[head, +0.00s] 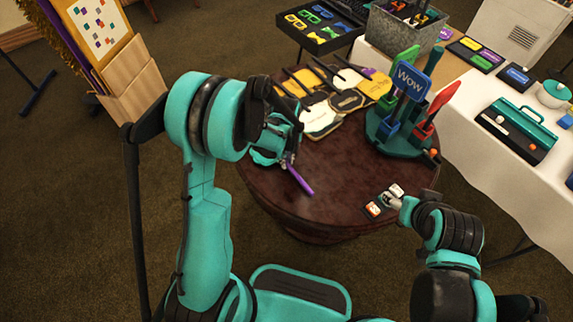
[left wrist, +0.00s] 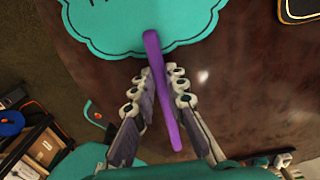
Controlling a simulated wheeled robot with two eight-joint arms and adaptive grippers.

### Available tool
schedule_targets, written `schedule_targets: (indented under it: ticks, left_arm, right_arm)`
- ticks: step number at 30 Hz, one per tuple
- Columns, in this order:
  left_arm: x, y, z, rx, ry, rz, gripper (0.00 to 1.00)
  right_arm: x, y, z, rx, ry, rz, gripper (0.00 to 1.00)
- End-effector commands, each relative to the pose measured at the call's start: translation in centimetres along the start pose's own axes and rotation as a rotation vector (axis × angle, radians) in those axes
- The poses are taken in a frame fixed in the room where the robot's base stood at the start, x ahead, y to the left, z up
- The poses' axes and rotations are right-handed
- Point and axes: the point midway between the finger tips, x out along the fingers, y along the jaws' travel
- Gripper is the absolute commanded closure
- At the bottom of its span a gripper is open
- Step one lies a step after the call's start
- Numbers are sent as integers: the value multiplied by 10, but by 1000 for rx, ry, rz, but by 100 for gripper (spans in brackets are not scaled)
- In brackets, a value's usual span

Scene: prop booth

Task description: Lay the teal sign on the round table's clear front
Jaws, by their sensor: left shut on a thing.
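My left gripper (head: 292,158) is shut on the purple handle (head: 301,182) of the teal sign, over the left part of the round table (head: 335,205). In the left wrist view the handle (left wrist: 158,85) runs between the fingers (left wrist: 160,100). The sign's scalloped teal board (left wrist: 125,38), with dark lettering cut off by the frame, lies beyond the fingertips. In the head view the arm and gripper mostly hide the board. I cannot tell whether it touches the tabletop. My right gripper (head: 388,201) is low at the table's right front; its finger opening is unclear.
Several black, yellow and white signs (head: 322,118) lie at the table's back. A teal holder (head: 392,138) with upright signs, including a blue "Wow", stands back right. The front middle is bare.

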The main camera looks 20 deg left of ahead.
Motion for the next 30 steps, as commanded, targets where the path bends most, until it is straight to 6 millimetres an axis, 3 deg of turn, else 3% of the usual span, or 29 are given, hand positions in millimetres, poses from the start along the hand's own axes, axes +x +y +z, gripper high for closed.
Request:
schedule_targets:
  ticks: [1, 3, 14, 15, 17, 26, 30]
  left_arm:
    - [13, 0, 0, 0, 0, 0, 100]
    - [19, 0, 0, 0, 0, 0, 100]
    - [22, 0, 0, 0, 0, 0, 100]
    - [21, 0, 0, 0, 0, 0, 82]
    - [21, 0, 0, -1, 0, 0, 66]
    - [20, 0, 0, -1, 0, 0, 66]
    - [9, 0, 0, -1, 0, 0, 66]
  right_arm:
    - [7, 0, 5, 0, 0, 0, 34]
    - [9, 0, 7, 0, 0, 0, 34]
    - [11, 0, 8, 0, 0, 0, 34]
    - [11, 0, 8, 0, 0, 0, 34]
    - [10, 0, 7, 0, 0, 0, 34]
    - [10, 0, 7, 0, 0, 0, 34]
    - [4, 0, 3, 0, 0, 0, 34]
